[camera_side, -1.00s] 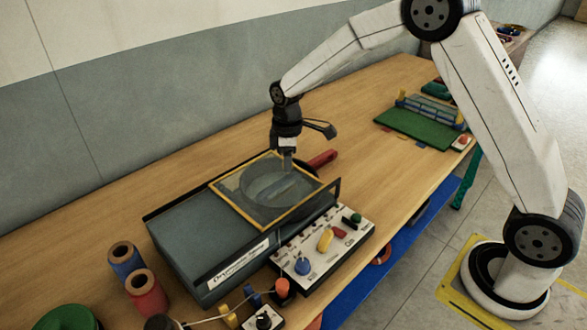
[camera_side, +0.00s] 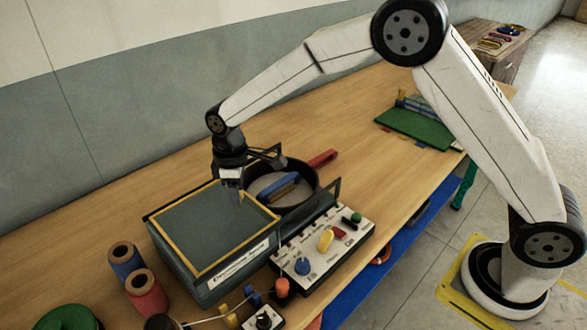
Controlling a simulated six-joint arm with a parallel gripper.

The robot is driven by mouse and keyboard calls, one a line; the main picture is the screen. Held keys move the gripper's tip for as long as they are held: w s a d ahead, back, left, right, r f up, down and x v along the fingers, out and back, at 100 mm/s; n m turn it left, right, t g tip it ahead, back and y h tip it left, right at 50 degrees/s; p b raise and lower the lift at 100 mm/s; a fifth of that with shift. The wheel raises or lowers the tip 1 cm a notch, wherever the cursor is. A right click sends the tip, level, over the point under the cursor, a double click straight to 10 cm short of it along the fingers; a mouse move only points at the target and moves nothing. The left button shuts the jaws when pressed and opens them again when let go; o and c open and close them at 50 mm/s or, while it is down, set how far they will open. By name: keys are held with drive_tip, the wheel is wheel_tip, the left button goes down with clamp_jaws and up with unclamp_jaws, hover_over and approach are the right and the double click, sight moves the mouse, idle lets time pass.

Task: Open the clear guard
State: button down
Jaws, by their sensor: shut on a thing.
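The clear guard (camera_side: 196,236) is a see-through panel with a yellow frame. It lies over the left part of the grey machine box (camera_side: 215,287). The round dark well (camera_side: 317,190) to its right is uncovered, and a blue and a brown piece (camera_side: 281,184) show inside it. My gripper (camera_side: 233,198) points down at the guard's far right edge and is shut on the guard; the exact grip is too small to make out.
A red handle (camera_side: 322,158) sticks out behind the well. A control panel (camera_side: 325,245) with coloured knobs stands in front. Blue and red spools (camera_side: 146,291) stand at the left. A green board (camera_side: 415,128) lies at the right. The wooden table behind the machine is clear.

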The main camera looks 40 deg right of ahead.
drive_tip(key=shift+c, duration=1.6)
unclamp_jaws()
drive_tip(key=shift+r, duration=3.95)
drive_tip(key=shift+d, duration=0.1)
drive_tip(key=shift+s+d, duration=0.3)
drive_tip(key=shift+d, duration=0.2)
drive_tip(key=s+d+f+m+t, duration=0.1)
drive_tip(key=s+d+f+m, duration=0.1)
drive_tip(key=s+d+m, duration=0.2)
drive_tip(key=s+d+f+m+t, duration=0.1)
drive_tip(key=s+d+f+m, duration=0.2)
drive_tip(key=s+d, duration=0.7)
drive_tip(key=s+m, duration=0.2)
drive_tip(key=s, duration=0.4)
drive_tip(key=shift+s+d+f+t, duration=0.2)
drive_tip(key=shift+s+d+t, duration=0.1)
drive_tip(key=shift+s+d, duration=0.1)
